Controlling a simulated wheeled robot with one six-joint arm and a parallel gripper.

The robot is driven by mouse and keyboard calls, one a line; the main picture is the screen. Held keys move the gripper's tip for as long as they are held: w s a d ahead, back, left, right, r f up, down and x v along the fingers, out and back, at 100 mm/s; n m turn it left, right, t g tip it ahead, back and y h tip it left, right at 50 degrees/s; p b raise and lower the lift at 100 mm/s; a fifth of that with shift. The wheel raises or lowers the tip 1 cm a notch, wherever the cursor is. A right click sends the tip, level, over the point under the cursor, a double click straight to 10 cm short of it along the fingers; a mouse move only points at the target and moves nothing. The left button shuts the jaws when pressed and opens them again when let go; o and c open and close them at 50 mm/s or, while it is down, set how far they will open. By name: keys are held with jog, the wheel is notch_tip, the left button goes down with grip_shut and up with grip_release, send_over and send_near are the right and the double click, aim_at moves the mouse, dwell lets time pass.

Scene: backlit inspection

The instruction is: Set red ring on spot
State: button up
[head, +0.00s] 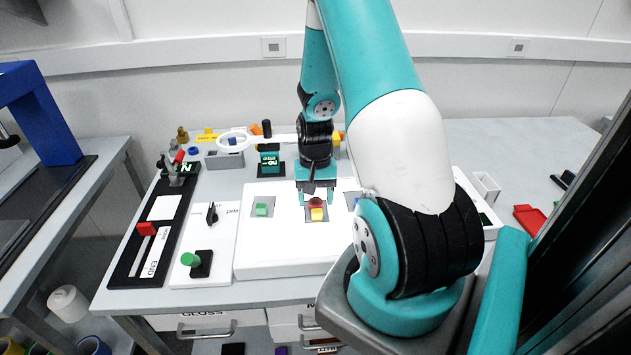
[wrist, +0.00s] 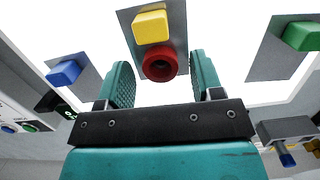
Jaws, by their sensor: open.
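The red ring (head: 315,202) shows in the head view just below my gripper (head: 315,193), behind a yellow block. In the wrist view the red ring (wrist: 159,66) lies between the two spread fingers of my gripper (wrist: 163,70), with a gap on each side. It is at the near edge of a grey patch (wrist: 135,50), which also bears the yellow block (wrist: 150,25). My gripper is open and points down at the white lightbox (head: 285,255). I cannot tell whether the ring touches the yellow block.
A green block (head: 262,210) sits on another grey patch to the left, and a blue block (wrist: 64,73) on a third. A white ring magnifier (head: 233,141) stands behind. A green button (head: 190,259) and a black slider panel (head: 150,235) are at left. A red tray (head: 529,218) lies right.

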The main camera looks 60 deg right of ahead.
notch_tip(320, 180, up, 11)
jog(key=w+d+b, duration=0.1)
jog(key=b, duration=0.1)
jog(key=w+a+r+n, duration=0.3)
jog(key=a+r, duration=0.1)
jog(key=a, duration=0.4)
jog(key=s+a+r+n+t, duration=0.1)
jog(key=a+r+n, duration=0.15)
jog(key=a, duration=0.45)
jog(key=s+a+r+n+t, duration=0.1)
jog(key=a+r+n, duration=0.15)
jog(key=a, duration=0.45)
jog(key=s+a+r+n+y, duration=0.2)
jog(key=s+a+r+n, duration=0.1)
jog(key=s+a+n, duration=0.6)
jog(key=s+a, duration=0.3)
jog(key=a, duration=0.2)
jog(key=shift+r+g+y, duration=0.3)
jog(key=shift+g+y, duration=0.1)
jog(key=shift+a, duration=0.1)
